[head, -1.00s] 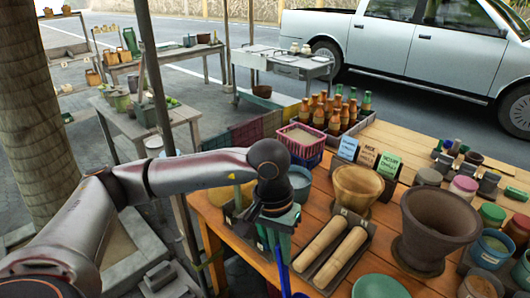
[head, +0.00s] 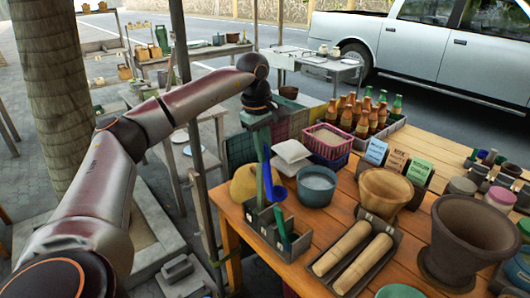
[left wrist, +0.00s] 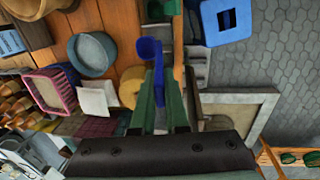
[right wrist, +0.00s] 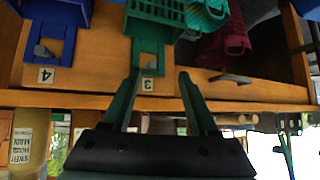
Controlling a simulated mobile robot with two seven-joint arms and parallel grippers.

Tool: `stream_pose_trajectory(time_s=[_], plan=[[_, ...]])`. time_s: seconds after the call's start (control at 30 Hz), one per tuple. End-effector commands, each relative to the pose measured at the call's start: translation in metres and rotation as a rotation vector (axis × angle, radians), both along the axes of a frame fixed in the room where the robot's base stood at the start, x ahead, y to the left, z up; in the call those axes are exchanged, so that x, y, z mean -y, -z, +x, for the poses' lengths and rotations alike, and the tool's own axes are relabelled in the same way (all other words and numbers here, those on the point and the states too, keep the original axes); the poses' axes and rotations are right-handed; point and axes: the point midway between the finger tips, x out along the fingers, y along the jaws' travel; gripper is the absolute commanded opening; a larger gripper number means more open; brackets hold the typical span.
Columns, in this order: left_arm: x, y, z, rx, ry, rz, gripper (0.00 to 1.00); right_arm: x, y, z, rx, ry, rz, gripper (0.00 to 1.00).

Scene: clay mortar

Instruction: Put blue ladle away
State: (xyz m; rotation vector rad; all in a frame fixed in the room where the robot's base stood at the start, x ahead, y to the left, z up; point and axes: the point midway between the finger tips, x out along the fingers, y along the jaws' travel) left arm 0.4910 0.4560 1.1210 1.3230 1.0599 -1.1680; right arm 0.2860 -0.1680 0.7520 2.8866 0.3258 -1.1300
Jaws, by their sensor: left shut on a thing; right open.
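The blue ladle (head: 277,190) hangs bowl down from my left gripper (head: 263,160), above the dark grey divided rack (head: 268,238) at the table's near left corner. In the left wrist view the ladle (left wrist: 149,52) shows its bowl beyond the green fingers, which are shut on its handle (left wrist: 157,92). A green object (head: 284,228) stands in the rack, below the ladle. My right gripper (right wrist: 160,76) is out of the head view. Its wrist view shows it open and empty before a wooden board with tags 3 and 4.
A blue-grey tub (head: 316,187), a yellowish rounded object (head: 245,184) and a pink basket (head: 327,145) stand close to the ladle. A tray with rolling pins (head: 352,250) is right of the rack. A green basket (right wrist: 155,12) hangs above the right gripper.

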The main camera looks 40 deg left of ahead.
Motion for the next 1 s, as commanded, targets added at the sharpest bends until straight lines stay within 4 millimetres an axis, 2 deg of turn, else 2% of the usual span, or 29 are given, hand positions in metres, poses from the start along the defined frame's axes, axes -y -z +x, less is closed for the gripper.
stream_pose_trajectory(time_s=[0.57,1.0], plan=[[0.0,0.053,0.0,0.002,0.004,0.0,0.0,0.0,0.055,0.0,0.0,0.0,0.0,0.6],[0.001,0.095,0.0,0.0,0.005,0.0,0.0,0.0,0.075,0.0,-0.003,-0.001,0.0,0.6]])
